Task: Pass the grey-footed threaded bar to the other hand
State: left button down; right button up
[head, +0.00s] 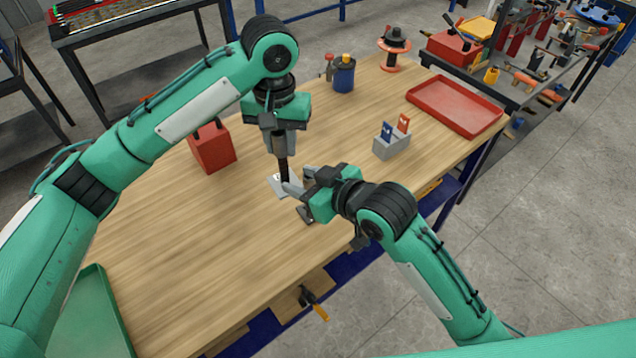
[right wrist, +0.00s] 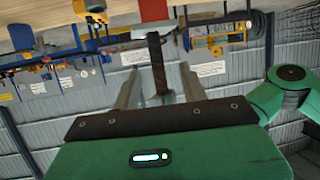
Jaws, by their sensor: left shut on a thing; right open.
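The threaded bar (head: 283,168) is dark and stands upright, with a flat pale grey foot (head: 283,186) at its lower end. My left gripper (head: 280,142) is above, pointing down, and is shut on the bar's upper part. My right gripper (head: 297,200) comes in from the right, low beside the bar and close to the foot. It is open. In the right wrist view the dark bar (right wrist: 157,62) shows in the gap between the two fingers; I cannot tell whether the fingertips reach around it. The foot is partly hidden by a right finger.
On the wooden table (head: 190,235) stand a red box (head: 211,148), a grey holder (head: 392,146) with blue and red pieces, a blue tool cup (head: 343,77), an orange-based spool (head: 394,62) and a red tray (head: 455,105). A green tray (head: 95,315) lies front left.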

aim_at(285, 173)
jog(key=x, duration=0.7)
jog(key=shift+a+f, duration=0.1)
pick_arm(q)
jog(key=shift+r, duration=0.1)
pick_arm(e)
jog(key=shift+c, duration=0.4)
grip_shut()
pick_arm(q)
jog(key=c, duration=1.1)
grip_release()
jog(key=shift+o, duration=0.2)
jog(key=shift+r, duration=0.1)
